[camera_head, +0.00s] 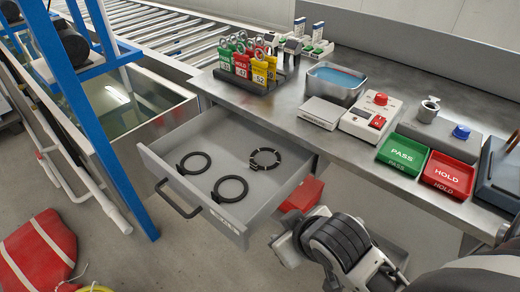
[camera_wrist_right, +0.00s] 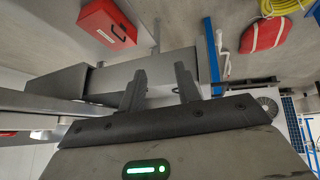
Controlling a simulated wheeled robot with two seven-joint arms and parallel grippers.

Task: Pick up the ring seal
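Three black rings lie flat and apart in the open grey drawer (camera_head: 163,171). One plain ring with a small tab (camera_head: 209,160) is at the left, and a similar one (camera_head: 246,188) is nearer the front. The third ring (camera_head: 266,150), with light marks around it, is at the back right. I cannot tell which the task calls the ring seal. My right arm shows right of the drawer in the head view; its fingertips are not clear there. In the right wrist view my right gripper (camera_wrist_right: 160,86) is open, with nothing between its fingers. My left gripper is not in view.
The bench above the drawer holds padlocks on a rack (camera_head: 253,84), a metal basin (camera_head: 335,92), a control box (camera_head: 369,118), a green tray (camera_head: 403,155) and a red tray (camera_head: 448,174). A red box (camera_head: 303,194) sits below the bench. A blue post (camera_head: 97,120) stands left.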

